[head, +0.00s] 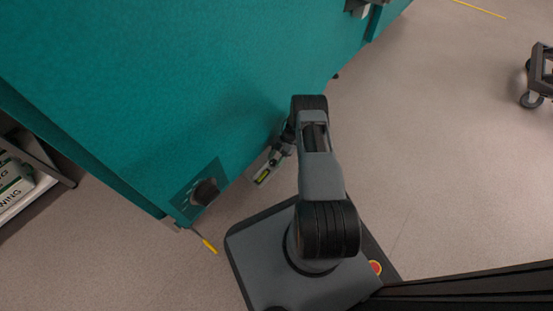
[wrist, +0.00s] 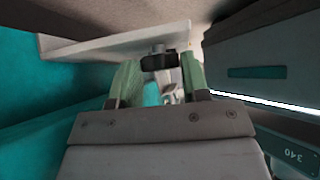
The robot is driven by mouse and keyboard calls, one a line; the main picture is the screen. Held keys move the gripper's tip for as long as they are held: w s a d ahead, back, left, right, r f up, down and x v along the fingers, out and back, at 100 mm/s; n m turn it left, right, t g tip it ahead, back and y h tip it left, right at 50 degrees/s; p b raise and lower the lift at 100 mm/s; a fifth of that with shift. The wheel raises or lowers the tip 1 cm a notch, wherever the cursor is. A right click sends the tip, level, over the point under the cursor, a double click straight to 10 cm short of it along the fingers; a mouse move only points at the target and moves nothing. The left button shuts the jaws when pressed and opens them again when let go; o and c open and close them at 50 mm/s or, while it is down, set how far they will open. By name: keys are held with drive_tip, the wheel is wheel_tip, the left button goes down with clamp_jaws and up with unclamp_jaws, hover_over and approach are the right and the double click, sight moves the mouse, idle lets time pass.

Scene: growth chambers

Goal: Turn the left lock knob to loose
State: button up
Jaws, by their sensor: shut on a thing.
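In the wrist view, a small black knob (wrist: 158,62) with a grey stem sits between the two green fingertips of my gripper (wrist: 161,74). The gripper is shut on it, one finger on each side. In the head view, my gripper (head: 266,170) reaches down beside the lower edge of the teal cabinet (head: 150,80). The held knob cannot be made out there. The knob's turned position cannot be read.
A pale ledge (wrist: 100,43) runs beside the knob in the wrist view. On the cabinet, a dark panel carries another round black knob (head: 205,192). A yellow-tipped rod (head: 209,245) is near the cabinet corner. A wheeled cart (head: 540,78) stands far right; the floor between is clear.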

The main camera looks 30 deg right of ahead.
drive_tip(key=shift+a+n+g, duration=0.25)
drive_tip(key=shift+n+g, duration=0.15)
drive_tip(key=shift+n, duration=0.1)
drive_tip(key=o, duration=0.6)
drive_tip(key=shift+o, duration=0.2)
drive_tip(key=shift+d, duration=0.15)
drive_tip(key=shift+w+d+r, duration=0.1)
drive_tip(key=shift+r, duration=0.05)
drive_tip(key=p+v, duration=0.2)
drive_tip(key=v, duration=1.1)
drive_tip(key=shift+r, duration=0.3)
